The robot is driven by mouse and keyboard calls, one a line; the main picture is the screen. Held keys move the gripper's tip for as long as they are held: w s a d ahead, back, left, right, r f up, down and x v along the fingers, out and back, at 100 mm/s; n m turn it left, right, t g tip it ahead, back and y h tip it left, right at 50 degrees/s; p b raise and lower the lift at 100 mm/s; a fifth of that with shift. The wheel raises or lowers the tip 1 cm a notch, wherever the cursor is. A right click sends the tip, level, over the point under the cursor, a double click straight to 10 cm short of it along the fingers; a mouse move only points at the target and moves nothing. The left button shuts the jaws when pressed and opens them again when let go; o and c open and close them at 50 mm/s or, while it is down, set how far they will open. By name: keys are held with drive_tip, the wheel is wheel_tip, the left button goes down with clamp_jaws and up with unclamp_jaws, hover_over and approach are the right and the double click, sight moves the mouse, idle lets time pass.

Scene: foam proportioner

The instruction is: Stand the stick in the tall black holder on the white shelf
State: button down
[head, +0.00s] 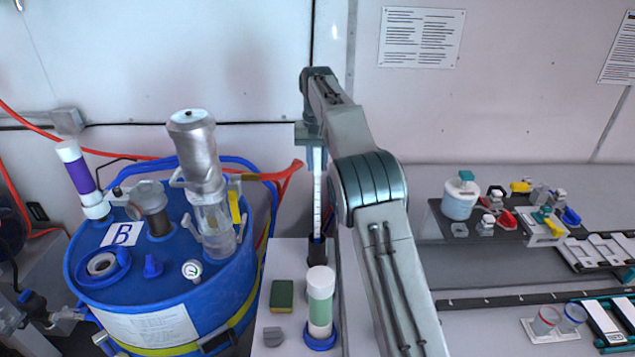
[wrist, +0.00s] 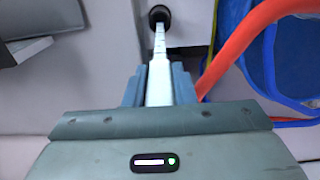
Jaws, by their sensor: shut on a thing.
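The stick (head: 317,200) is a long, thin white rod with dark marks, held nearly upright. My gripper (head: 316,150) is shut on its upper part. In the wrist view the stick (wrist: 159,70) runs away from between the fingers (wrist: 159,88) to the black holder. The tall black holder (head: 317,252) stands on the white shelf (head: 267,310) below my gripper. The stick's lower end meets the holder's mouth (wrist: 158,13); I cannot tell how deep it is inside.
A white and green bottle (head: 320,300) stands in front of the holder, with a green and yellow sponge (head: 282,295) to its left. A blue drum (head: 160,290) with a clear cylinder (head: 213,225) stands at left. Red hoses (wrist: 240,45) pass near the holder.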

sight(317, 176)
drive_tip(key=shift+f+p, duration=0.45)
drive_tip(key=shift+f, duration=2.75)
drive_tip(key=shift+f, duration=0.15)
drive_tip(key=c, duration=1.2)
unclamp_jaws()
wheel_tip(317, 176, up, 13)
drive_tip(key=shift+f, duration=0.1)
drive_tip(key=shift+s+r, duration=0.15)
drive_tip(key=shift+r, duration=0.25)
